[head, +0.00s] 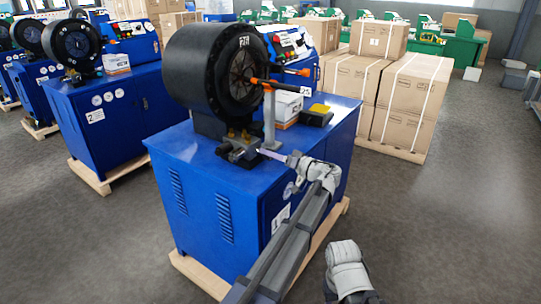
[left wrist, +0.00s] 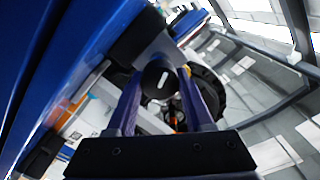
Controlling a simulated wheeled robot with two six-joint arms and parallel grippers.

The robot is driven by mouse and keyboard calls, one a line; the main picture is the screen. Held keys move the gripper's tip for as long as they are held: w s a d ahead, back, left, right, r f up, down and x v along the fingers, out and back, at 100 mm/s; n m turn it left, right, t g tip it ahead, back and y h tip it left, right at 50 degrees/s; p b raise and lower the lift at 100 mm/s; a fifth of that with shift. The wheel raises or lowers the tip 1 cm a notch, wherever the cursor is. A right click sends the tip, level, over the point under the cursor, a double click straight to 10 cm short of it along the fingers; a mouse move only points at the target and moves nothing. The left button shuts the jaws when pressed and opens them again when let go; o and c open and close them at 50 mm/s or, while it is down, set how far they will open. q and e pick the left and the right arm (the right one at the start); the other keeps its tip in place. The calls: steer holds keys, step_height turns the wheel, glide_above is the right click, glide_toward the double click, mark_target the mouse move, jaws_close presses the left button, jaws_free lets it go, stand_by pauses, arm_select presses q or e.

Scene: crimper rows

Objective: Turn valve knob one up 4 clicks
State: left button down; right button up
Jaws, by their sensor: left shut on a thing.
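My left gripper (head: 260,151) reaches the dark valve block (head: 238,152) on top of the blue cabinet, below the big black crimper head (head: 212,68). In the left wrist view its two purple fingers stand on either side of a round black knob (left wrist: 154,76) with a short white mark on its face; the gripper (left wrist: 160,82) is shut on this knob. In the head view the knob is too small to make out at the fingertips. My right arm (head: 345,268) shows at the lower middle; its fingers cannot be made out.
The blue cabinet (head: 205,215) carries a label 1 and stands on a wooden pallet. Stacked cartons (head: 410,95) stand at the right.

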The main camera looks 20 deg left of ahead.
arm_select(q)
steer(key=m, duration=0.6)
steer(key=shift+m, duration=0.3)
steer(key=m, duration=0.6)
steer(key=shift+f, duration=0.15)
stand_by(0.4)
steer(key=shift+c, duration=1.4)
jaws_free()
steer(key=shift+d, duration=0.15)
